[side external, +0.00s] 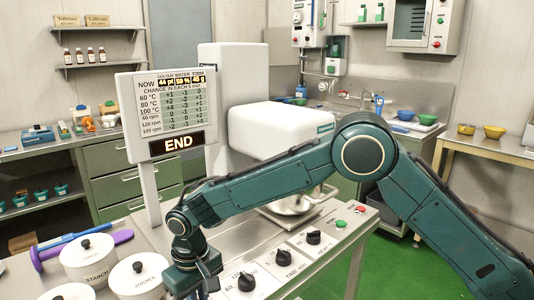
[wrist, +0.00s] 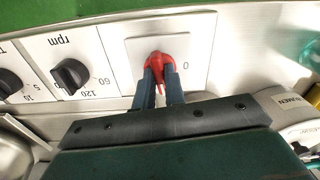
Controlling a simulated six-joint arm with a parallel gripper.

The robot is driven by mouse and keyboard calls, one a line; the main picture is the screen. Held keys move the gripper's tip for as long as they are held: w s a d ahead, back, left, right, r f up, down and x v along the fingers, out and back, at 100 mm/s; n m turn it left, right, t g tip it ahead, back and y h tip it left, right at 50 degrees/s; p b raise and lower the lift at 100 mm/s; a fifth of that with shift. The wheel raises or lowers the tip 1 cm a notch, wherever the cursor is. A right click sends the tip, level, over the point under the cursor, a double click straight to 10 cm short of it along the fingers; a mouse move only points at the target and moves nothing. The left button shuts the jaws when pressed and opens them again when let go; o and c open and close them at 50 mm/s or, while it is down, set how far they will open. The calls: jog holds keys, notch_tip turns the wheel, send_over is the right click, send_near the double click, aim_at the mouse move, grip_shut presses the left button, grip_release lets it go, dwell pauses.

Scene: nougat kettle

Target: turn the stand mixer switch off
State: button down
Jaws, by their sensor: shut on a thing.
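The red switch (wrist: 160,60) sits on a pale square plate on the steel control panel in the wrist view, with a "0" printed to its right. My gripper (wrist: 162,80) is shut on it, one dark finger on each side. The red pointer shows between the fingers, pointing down in the picture, not at the "0". In the side external view my gripper (side external: 206,284) is low at the panel's near left end and the switch is hidden. The white stand mixer (side external: 270,127) stands behind my arm, its steel bowl (side external: 297,206) partly covered.
The black rpm knob (wrist: 71,76) is left of the switch in the wrist view, with another black knob (wrist: 8,82) beyond it. White lidded jars (side external: 90,260) stand close to my gripper at left. The display board (side external: 165,112) reads "END".

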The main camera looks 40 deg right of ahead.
jog(key=n, duration=0.8)
jog(key=shift+n, duration=0.3)
jog(key=n, duration=0.3)
jog(key=shift+n, duration=0.3)
jog(key=n, duration=0.4)
jog(key=shift+r, duration=0.1)
jog(key=c, duration=1.5)
grip_release()
jog(key=shift+o, duration=0.2)
